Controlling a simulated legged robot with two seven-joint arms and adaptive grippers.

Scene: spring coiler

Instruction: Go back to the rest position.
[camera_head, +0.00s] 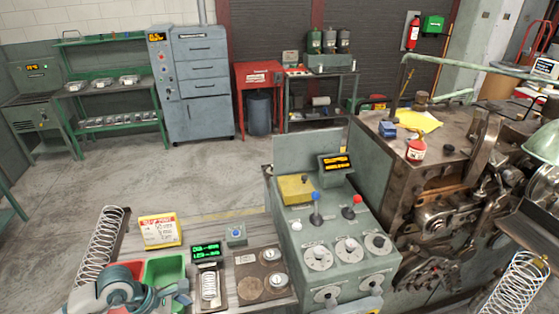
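My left arm comes in at the bottom left, and its gripper (177,292) is low in front of the red bin (131,267) and the green bin (165,268). Its fingers are too small and overlapped to show whether they are open or shut. I see nothing clearly held in it. My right gripper cannot be made out in this view.
A bench bears a long spring (98,248), a yellow-topped sign (160,230), a green-lit display (206,251), a short spring (209,287) and dial gauges (273,254). The control console (335,235) and coiling machine (440,190) stand right. Another spring (516,285) is lower right. Floor behind is clear.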

